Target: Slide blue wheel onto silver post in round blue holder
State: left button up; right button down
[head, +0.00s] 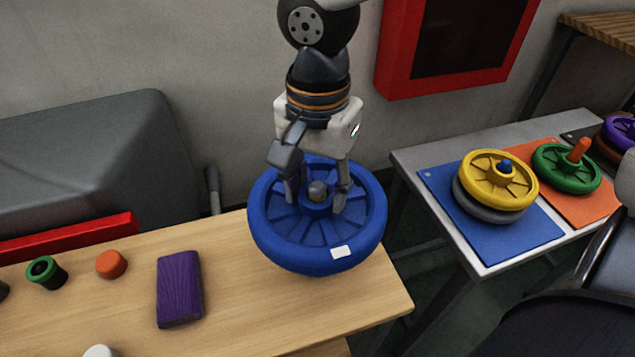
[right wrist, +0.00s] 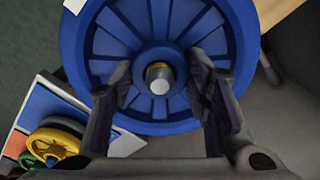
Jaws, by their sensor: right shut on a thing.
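The large spoked blue wheel (head: 300,238) lies over the wooden table near its right end, with a white label on its rim. The silver post (head: 317,188) shows its rounded tip in the middle of the wheel's hub, with a yellowish ring around it; it also shows in the right wrist view (right wrist: 160,76). My right gripper (head: 317,203) points down into the wheel, its fingers on either side of the hub, shut on the wheel. The round blue holder cannot be told apart from the wheel, so seating depth is unclear. My left gripper is not in view.
On the table lie a purple block (head: 179,288), an orange cylinder (head: 111,264) and a green-black cylinder (head: 46,272). A side table (head: 430,158) at right holds a yellow wheel (head: 480,185) over a grey one and a green wheel (head: 567,180). A wall stands behind.

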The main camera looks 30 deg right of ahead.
jog(key=shift+f, duration=0.2)
dwell(0.6)
jog(key=c, duration=0.8)
grip_release()
jog(key=shift+r, duration=5)
